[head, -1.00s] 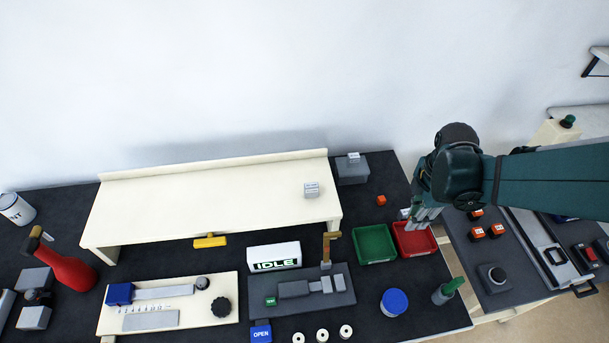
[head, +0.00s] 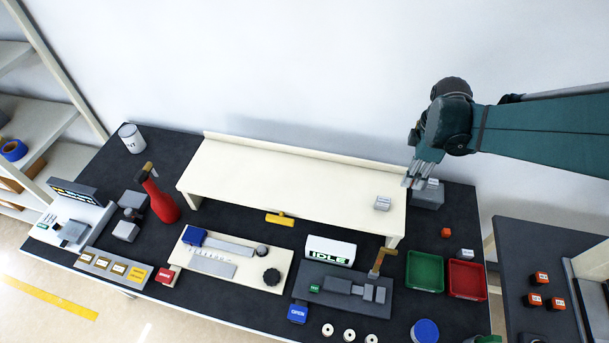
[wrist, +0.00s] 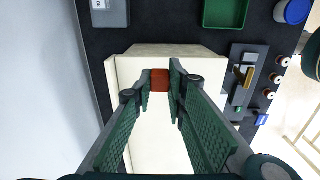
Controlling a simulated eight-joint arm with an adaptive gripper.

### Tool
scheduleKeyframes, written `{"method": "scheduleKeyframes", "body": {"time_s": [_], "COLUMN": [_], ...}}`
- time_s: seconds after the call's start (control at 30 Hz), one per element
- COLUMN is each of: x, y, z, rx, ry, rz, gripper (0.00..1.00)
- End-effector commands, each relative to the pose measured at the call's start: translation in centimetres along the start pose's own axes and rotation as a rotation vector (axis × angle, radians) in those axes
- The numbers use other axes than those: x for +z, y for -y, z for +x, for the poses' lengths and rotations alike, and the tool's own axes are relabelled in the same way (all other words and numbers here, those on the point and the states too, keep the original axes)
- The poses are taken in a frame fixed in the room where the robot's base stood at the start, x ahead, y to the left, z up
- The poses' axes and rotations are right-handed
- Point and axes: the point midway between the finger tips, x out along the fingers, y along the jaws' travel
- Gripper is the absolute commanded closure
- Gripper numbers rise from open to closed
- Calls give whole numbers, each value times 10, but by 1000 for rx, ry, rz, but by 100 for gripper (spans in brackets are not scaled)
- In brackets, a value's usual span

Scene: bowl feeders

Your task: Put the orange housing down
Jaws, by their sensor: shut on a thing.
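The orange housing (wrist: 160,79) shows between my fingertips in the wrist view, with the cream raised shelf (wrist: 150,51) below it. My gripper (wrist: 160,82) is shut on it. In the head view, my gripper (head: 413,184) points down beside the right end of the raised shelf (head: 290,180), in front of a grey block (head: 428,200). The housing cannot be made out there. Its height above the shelf is hard to tell.
Another orange piece (head: 446,232) lies on the dark table near the green bin (head: 425,271) and the red bin (head: 467,280).

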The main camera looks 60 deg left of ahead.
Motion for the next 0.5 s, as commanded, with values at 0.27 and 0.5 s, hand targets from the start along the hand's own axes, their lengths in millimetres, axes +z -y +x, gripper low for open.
{"method": "scheduleKeyframes", "body": {"time_s": [0.27, 0.5], "x": [-66, -89], "y": [-30, -38], "z": [-23, -29], "rx": [0, 0], "ry": [0, 0], "rz": [-13, -13], "gripper": [91, 91]}}
